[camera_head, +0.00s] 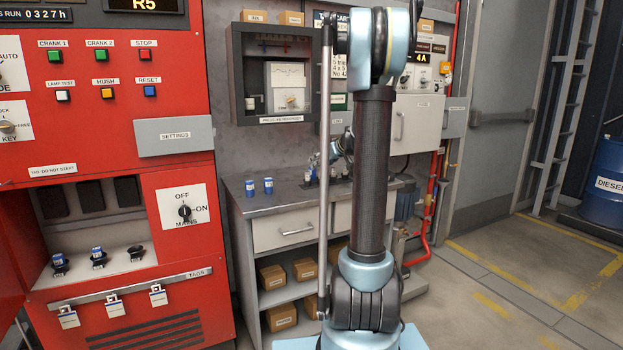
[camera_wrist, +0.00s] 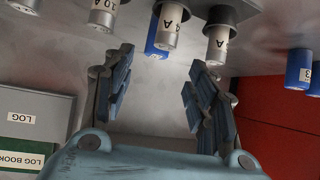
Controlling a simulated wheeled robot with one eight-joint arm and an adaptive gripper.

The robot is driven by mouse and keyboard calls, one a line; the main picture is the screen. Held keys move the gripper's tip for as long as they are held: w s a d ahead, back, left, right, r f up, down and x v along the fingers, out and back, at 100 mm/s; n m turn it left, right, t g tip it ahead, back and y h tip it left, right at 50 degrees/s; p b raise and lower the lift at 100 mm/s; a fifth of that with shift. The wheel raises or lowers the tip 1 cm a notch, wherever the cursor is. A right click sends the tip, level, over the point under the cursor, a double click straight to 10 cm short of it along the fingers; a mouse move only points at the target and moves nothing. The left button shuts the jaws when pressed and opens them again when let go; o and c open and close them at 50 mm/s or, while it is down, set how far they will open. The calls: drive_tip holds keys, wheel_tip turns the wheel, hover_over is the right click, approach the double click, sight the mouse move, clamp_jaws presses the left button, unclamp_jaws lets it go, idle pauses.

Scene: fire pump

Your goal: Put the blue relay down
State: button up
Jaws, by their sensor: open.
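Two blue relays (camera_head: 250,188) (camera_head: 268,186) stand on the left of the grey bench top (camera_head: 290,195); in the wrist view two blue relays (camera_wrist: 299,68) (camera_wrist: 314,80) show at the right edge. Another blue relay (camera_wrist: 153,48) is on the bench surface between and beyond my fingers, partly hidden by a pale labelled cylinder (camera_wrist: 169,28). My gripper (camera_wrist: 160,62) is open, with nothing between its fingers. In the head view my gripper (camera_head: 322,165) is over the bench, partly hidden by my arm.
More pale cylinders in dark holders (camera_wrist: 104,14) (camera_wrist: 219,42) stand close around my fingers. Log books (camera_wrist: 38,125) lie at the left. The red cabinet (camera_head: 120,150) left of the bench holds blue relays (camera_head: 58,260) (camera_head: 98,253) in sockets, with one socket (camera_head: 136,251) empty.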

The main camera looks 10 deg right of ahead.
sight(312, 174)
drive_tip(key=shift+x, duration=1.65)
drive_tip(key=x, duration=0.3)
drive_tip(key=shift+w+d+f, duration=0.2)
drive_tip(key=shift+f, duration=0.15)
drive_tip(key=shift+w+a+f, duration=0.3)
drive_tip(key=shift+w+f, duration=0.15)
drive_tip(key=shift+w, duration=0.05)
clamp_jaws()
